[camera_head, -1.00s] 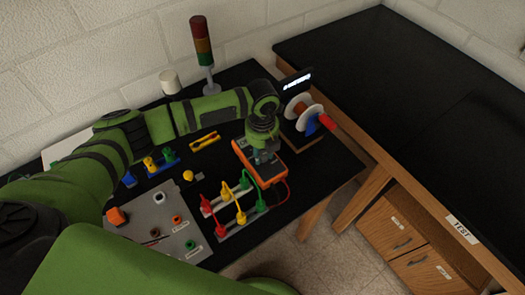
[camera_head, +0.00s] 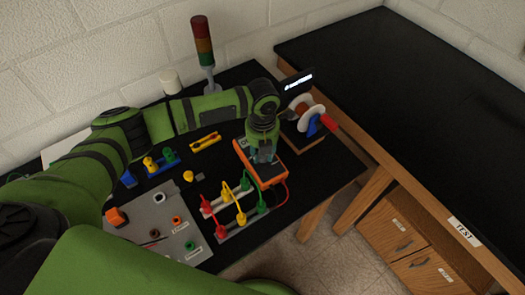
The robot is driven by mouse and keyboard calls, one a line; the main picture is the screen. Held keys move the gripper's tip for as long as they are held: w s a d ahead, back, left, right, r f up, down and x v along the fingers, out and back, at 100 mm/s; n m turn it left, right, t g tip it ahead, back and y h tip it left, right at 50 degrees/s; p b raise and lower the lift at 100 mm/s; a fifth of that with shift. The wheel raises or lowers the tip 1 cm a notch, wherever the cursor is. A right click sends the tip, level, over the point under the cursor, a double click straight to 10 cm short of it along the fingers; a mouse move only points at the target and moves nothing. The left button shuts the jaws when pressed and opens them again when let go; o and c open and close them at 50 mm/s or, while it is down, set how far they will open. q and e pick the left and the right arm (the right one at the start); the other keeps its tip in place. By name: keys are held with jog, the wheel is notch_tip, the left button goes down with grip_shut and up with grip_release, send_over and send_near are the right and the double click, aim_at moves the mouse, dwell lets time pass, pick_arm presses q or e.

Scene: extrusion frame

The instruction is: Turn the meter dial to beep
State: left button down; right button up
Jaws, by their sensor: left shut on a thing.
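The orange meter (camera_head: 271,178) lies on the black bench top, right of the middle of the view. My left gripper (camera_head: 263,158) points down over the meter's face and is shut on its dial. The gripper covers the dial, so its setting is hidden. A red lead runs from the meter's lower right corner. My right gripper is not in view.
A rack of red, yellow and green leads (camera_head: 233,207) stands just in front of the meter. A spool on a stand (camera_head: 302,112) is behind it to the right. A signal tower (camera_head: 203,50) stands at the back. The right-hand bench (camera_head: 420,90) is clear.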

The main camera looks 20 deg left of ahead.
pick_arm(q)
jog(key=c, duration=0.9)
grip_release()
notch_tip(320, 180, up, 12)
jog(key=shift+s, duration=0.1)
